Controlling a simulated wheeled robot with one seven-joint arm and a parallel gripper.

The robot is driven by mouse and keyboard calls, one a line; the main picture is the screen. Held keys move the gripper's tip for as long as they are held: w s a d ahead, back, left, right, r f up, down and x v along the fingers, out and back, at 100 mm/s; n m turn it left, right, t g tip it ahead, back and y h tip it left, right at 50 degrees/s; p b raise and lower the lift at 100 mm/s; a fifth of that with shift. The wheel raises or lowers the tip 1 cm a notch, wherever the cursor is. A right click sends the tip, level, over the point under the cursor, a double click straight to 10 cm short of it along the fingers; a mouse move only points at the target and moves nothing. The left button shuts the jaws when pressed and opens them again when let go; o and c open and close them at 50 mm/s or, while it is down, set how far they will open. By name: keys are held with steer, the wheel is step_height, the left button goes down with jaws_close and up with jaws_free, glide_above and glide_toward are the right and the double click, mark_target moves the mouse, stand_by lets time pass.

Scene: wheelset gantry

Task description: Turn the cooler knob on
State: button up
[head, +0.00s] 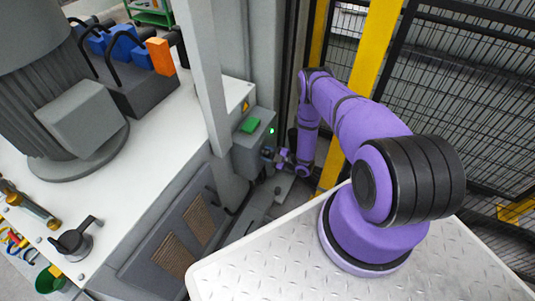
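A grey control box (254,146) is mounted on the side of the white machine, with a green button or label (250,125) on top and a small lit green lamp (272,131). A small dark knob-like part (267,153) shows low on its front; I take it as the cooler knob, but its setting is too small to read. My purple arm reaches down, and my gripper (279,158) is right at the front of the box beside this part. I cannot tell whether the fingers touch it or whether they are open or shut.
A dark lever handle (75,240) stands on the white machine bed (165,150) at the left. A large grey motor (62,100) and blue-orange valves (128,48) sit behind it. A yellow post (375,50) and black mesh fence (450,80) close off the right, near my arm.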

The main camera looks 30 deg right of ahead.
steer(key=shift+c, duration=0.9)
steer(key=shift+m, duration=0.3)
steer(key=m, duration=0.2)
steer(key=shift+m, duration=2.5)
steer(key=o, duration=0.9)
steer(key=shift+o, duration=0.2)
